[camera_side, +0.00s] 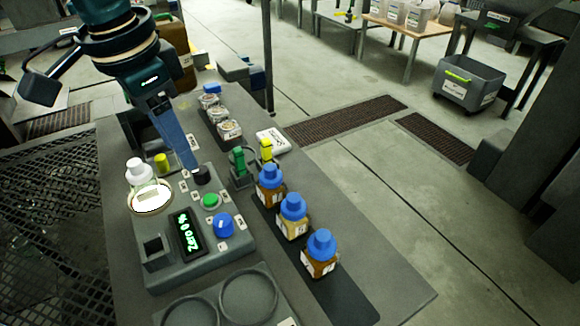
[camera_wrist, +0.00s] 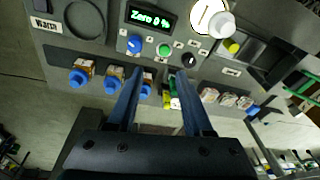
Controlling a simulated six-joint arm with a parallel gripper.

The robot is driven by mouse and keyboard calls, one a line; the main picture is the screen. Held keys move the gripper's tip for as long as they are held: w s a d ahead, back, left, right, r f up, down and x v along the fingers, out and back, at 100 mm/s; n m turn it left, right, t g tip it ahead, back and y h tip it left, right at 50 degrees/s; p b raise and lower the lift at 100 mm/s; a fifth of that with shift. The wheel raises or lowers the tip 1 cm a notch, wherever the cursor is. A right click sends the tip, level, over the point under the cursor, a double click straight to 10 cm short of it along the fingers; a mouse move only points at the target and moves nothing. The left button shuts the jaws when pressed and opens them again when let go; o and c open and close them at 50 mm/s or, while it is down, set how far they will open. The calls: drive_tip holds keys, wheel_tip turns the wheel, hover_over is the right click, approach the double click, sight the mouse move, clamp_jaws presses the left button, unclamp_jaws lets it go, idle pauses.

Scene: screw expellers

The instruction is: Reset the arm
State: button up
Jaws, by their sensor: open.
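My gripper (camera_side: 192,165) points down over the grey control panel (camera_side: 160,277), its blue fingers ending close to a black knob (camera_side: 201,175); I cannot tell whether they touch it. In the wrist view my gripper (camera_wrist: 158,74) has its two fingers spread with nothing between them, and the black knob (camera_wrist: 189,60) shows just beyond the right fingertip. The panel has a green button (camera_side: 211,200), a blue knob (camera_side: 223,225), a yellow button (camera_side: 162,161) and a display (camera_side: 187,235) reading "Zero 0 %". A white-capped bottle (camera_side: 137,173) stands on a lit round plate (camera_side: 152,205).
Amber bottles with blue caps (camera_side: 292,215) stand in a row right of the panel. Several small jars (camera_side: 229,130) sit behind, near green (camera_side: 240,160) and yellow (camera_side: 266,148) items. Round recesses (camera_side: 249,295) lie in front.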

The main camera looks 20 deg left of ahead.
drive_tip(key=s+a+r+n+t, duration=0.2)
drive_tip(key=s+a+r+n, duration=0.1)
drive_tip(key=s+a+r, duration=0.5)
drive_tip(key=s+a+f+n+t, duration=0.1)
drive_tip(key=s+a+f+n, duration=0.2)
drive_tip(key=s+f, duration=0.4)
wheel_tip(320, 180, down, 2)
drive_tip(key=shift+s+a+n+t, duration=0.2)
drive_tip(key=shift+a+n+t, duration=0.1)
drive_tip(key=shift+a, duration=0.55)
